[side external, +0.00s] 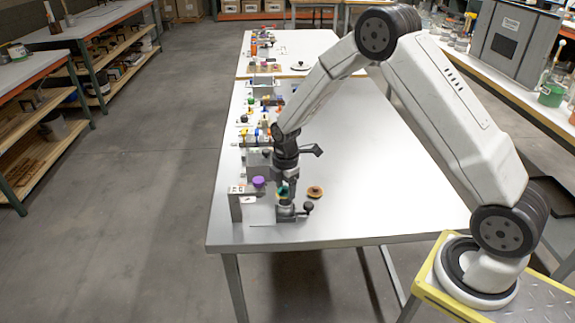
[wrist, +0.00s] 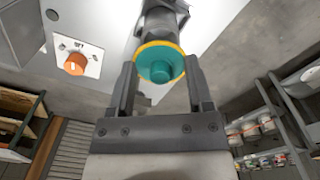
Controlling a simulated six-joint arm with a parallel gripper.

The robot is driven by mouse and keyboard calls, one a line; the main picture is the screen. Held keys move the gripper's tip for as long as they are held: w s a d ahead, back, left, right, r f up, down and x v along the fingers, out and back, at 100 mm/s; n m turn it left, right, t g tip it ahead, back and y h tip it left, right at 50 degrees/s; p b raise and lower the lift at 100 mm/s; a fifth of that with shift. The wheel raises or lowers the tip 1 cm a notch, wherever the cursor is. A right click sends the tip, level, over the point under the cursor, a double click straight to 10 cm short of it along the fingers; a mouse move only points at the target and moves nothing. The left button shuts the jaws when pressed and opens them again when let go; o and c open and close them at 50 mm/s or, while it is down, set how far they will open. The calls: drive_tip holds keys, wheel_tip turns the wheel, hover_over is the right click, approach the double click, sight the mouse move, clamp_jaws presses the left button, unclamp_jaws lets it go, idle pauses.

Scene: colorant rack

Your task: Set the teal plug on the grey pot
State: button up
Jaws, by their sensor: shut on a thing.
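The teal plug (wrist: 160,68), with a yellow rim, sits between the two fingers of my gripper (wrist: 163,78) in the wrist view. In the side view, my gripper (side external: 285,188) points down at the near end of the bench, with a bit of the plug (side external: 282,191) showing. A grey, pot-like fixture (side external: 286,211) with a black knob stands directly below my gripper. A grey cylindrical body shows behind the plug in the wrist view. I cannot tell whether plug and pot touch.
A purple knob (side external: 258,181) tops a grey block just left of my gripper. A round tan piece (side external: 315,191) lies to the right. An orange knob (wrist: 75,64) on a white plate shows in the wrist view. The bench's right side is clear.

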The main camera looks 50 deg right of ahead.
drive_tip(key=shift+f, duration=1.15)
drive_tip(key=shift+f, duration=0.55)
idle(2.0)
drive_tip(key=o, duration=1.2)
drive_tip(key=shift+r, duration=0.2)
drive_tip(key=shift+r, duration=2.3)
drive_tip(key=shift+r, duration=0.1)
